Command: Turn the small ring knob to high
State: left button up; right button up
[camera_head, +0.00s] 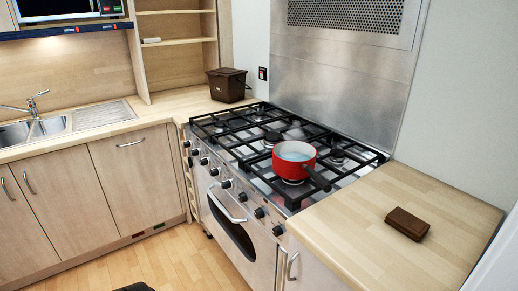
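The range cooker stands in the middle with a row of several black knobs (227,183) along its steel front panel (234,190). The knobs look alike at this size; I cannot tell which is the small ring knob or how any is turned. The gas hob (250,135) has several burners under black grates. A red pot (294,160) with pale contents sits on the grate over a front right burner, its dark handle pointing toward the lower right. Neither of my grippers is in view.
A brown box (408,223) lies on the right wooden counter (365,245). A brown lidded bin (228,85) stands behind the hob's left end. The oven door handle (227,205) sticks out below the knobs. The floor (170,262) before the cooker looks clear.

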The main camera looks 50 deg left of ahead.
aim_at(228, 183)
jog(key=u, duration=1.8)
